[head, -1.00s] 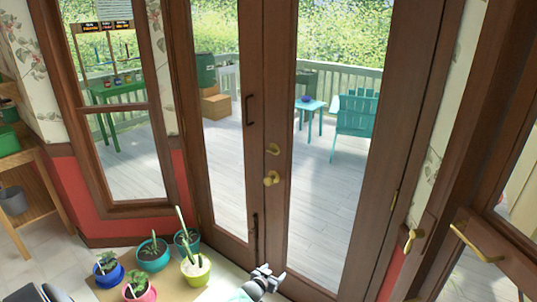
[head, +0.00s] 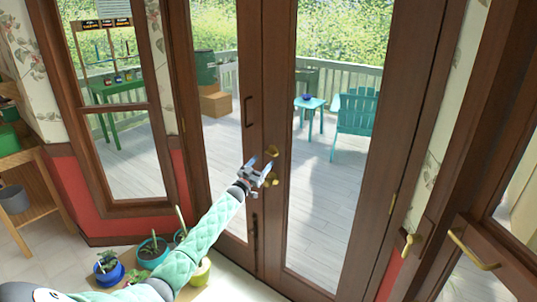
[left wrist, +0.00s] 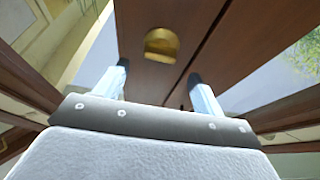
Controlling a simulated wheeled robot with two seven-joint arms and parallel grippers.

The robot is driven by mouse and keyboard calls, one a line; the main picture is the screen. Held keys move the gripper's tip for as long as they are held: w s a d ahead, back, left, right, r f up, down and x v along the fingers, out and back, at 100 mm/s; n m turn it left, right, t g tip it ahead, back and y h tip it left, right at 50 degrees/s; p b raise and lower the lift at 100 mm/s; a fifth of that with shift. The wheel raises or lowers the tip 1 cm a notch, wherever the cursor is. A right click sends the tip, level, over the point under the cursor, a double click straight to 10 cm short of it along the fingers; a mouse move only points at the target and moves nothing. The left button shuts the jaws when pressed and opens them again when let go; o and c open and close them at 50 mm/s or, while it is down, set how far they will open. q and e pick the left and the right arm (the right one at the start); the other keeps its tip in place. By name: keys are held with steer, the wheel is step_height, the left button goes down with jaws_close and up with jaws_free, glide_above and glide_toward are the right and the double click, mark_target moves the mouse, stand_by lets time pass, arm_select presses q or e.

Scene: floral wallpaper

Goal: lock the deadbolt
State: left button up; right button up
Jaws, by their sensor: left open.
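The brass deadbolt (head: 272,151) is on the brown wooden double door, above a brass door knob (head: 271,180). My left gripper (head: 261,166) is raised in front of the door, just beside and a little below the deadbolt in the head view, and partly covers the knob. Its fingers are apart and empty. In the left wrist view, a rounded brass fitting (left wrist: 161,44), apparently the deadbolt, lies beyond the open fingers (left wrist: 158,72), roughly centred between them. I cannot tell whether a fingertip touches it. My right gripper is not in view.
Dark vertical handles (head: 248,112) are on the left door leaf. Several potted plants (head: 152,252) stand low at the front left, partly behind my left arm. Another door with a brass handle (head: 470,248) stands at the right. A deck shows through the glass.

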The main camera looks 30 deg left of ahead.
mark_target(269, 154)
arm_select(q)
steer(key=p+x, duration=0.1)
steer(key=x, duration=0.2)
steer(key=shift+w+r, duration=0.15)
steer(key=shift+w, duration=0.1)
steer(key=shift+p+x, duration=0.55)
steer(key=shift+x, duration=0.65)
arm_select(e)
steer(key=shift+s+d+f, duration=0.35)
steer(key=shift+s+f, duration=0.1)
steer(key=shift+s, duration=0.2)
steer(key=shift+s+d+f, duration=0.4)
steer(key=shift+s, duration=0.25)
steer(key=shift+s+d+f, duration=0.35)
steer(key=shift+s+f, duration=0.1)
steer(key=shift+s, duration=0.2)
arm_select(q)
steer(key=c, duration=1)
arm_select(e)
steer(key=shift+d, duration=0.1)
